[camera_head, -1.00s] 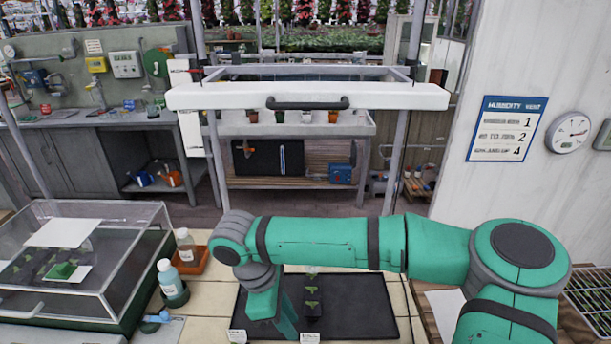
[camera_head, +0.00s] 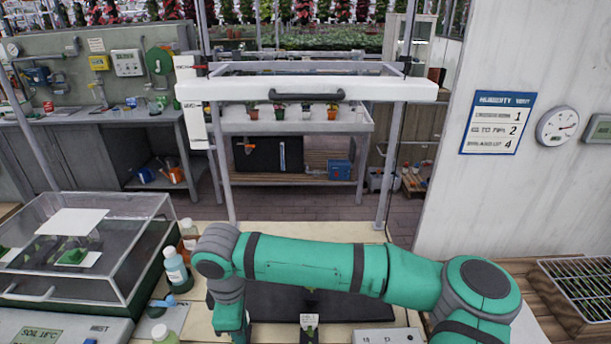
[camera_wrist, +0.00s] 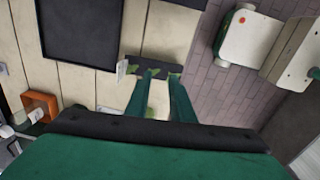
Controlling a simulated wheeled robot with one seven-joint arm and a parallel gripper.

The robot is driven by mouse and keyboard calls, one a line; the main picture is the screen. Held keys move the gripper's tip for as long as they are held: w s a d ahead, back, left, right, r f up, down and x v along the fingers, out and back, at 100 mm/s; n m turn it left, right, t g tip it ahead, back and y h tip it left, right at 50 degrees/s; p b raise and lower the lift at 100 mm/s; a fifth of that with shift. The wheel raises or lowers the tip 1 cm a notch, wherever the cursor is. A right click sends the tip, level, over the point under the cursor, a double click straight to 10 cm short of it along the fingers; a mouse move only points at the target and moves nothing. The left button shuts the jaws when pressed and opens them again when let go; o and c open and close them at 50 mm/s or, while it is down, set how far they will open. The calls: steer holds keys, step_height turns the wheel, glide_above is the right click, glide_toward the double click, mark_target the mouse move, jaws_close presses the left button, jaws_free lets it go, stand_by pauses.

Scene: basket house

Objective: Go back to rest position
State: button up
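My gripper (camera_wrist: 164,76) shows in the wrist view as two green fingers with a gap between them. It is open. A dark strip with small green seedlings (camera_wrist: 150,66) appears just beyond the fingertips, with a white label at its left end. I cannot tell whether the fingers touch it. In the head view my arm reaches left across the bench, and the fingertips are cut off by the bottom edge. A seedling (camera_head: 309,319) shows below the arm, by the black tray (camera_head: 345,307). The tray also shows in the wrist view (camera_wrist: 80,32).
A clear-lidded box (camera_head: 133,250) stands on the left. Bottles (camera_head: 176,268) stand beside it. A metal frame with a white bar (camera_head: 305,90) rises behind the arm. Brick floor (camera_wrist: 222,98) shows past the bench edge.

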steer(key=s+a+r+y, duration=0.2)
steer(key=a+y, duration=0.2)
steer(key=a, duration=0.6)
steer(key=s+a+r+y, duration=0.1)
steer(key=a+y, duration=0.3)
steer(key=a, duration=0.5)
steer(key=w+a+r+m+t+y, duration=0.1)
steer(key=a+r+m+t+y, duration=0.35)
steer(key=a+r+y, duration=0.4)
steer(key=w+d+f+m+t+h, duration=0.2)
steer(key=w+d+m+t, duration=0.1)
steer(key=d+m+t, duration=0.7)
steer(key=s+d+f+m+t+h, duration=0.1)
steer(key=s+d+f+m+h, duration=0.1)
steer(key=d+f+m+h, duration=0.3)
steer(key=s+d+f+m+t+h, duration=0.2)
steer(key=s+d+f+h, duration=0.1)
steer(key=d+f, duration=0.45)
steer(key=s+d+f+g+h, duration=0.2)
steer(key=s+d+f+h, duration=0.3)
steer(key=s+d+f, duration=0.6)
steer(key=s+d+n, duration=0.1)
steer(key=s+d, duration=0.3)
steer(key=s, duration=0.3)
steer(key=s+d+r+n+h, duration=0.1)
steer(key=s+d, duration=0.3)
steer(key=s, duration=0.3)
steer(key=shift+s+r+n+g, duration=0.25)
steer(key=shift+n+g, duration=0.1)
